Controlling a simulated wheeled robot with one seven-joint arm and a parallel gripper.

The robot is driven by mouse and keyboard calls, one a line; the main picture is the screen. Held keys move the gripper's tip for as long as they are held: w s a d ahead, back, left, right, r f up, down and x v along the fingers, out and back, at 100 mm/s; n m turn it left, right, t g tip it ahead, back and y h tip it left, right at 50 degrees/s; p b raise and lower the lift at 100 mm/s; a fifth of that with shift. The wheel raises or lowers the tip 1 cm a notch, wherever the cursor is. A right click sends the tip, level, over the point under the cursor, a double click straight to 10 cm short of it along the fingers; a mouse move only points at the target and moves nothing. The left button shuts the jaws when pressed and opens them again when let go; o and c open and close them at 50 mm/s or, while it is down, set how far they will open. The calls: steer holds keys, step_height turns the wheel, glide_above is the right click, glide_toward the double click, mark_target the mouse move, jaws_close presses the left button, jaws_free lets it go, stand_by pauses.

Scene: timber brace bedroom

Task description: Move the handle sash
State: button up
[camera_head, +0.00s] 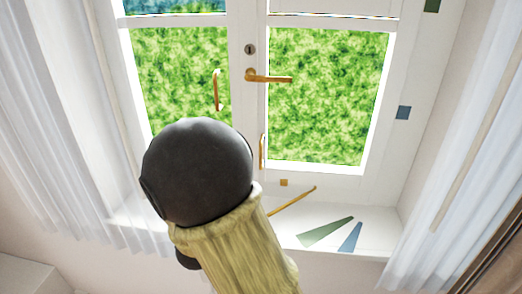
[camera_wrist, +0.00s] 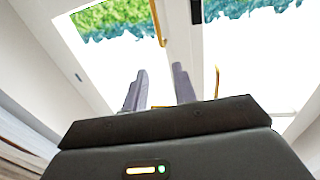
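A white-framed window with two glazed sashes stands ahead. In the head view, a brass lever handle (camera_head: 268,77) sits on the middle stile beside a keyhole plate (camera_head: 249,49). A brass pull handle (camera_head: 216,90) is on the left sash (camera_head: 239,105). Another upright brass handle (camera_head: 262,152) shows partly beside my arm. In the wrist view, my gripper (camera_wrist: 160,86) has its two grey fingers apart, with no handle clearly held. A long brass handle (camera_wrist: 157,22) lies beyond the fingertips. My arm hides the gripper in the head view.
The white sill (camera_head: 375,232) bears a slanting brass bar (camera_head: 292,201) and green and blue wedge-shaped patches. Sheer curtains hang at the left (camera_head: 60,130) and right (camera_head: 465,150). My arm covers the lower left sash.

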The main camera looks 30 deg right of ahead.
steer(key=p+x, duration=0.5)
steer(key=x, duration=1.2)
steer(key=shift+w+d+f, duration=0.1)
steer(key=shift+d, duration=0.1)
jaws_close()
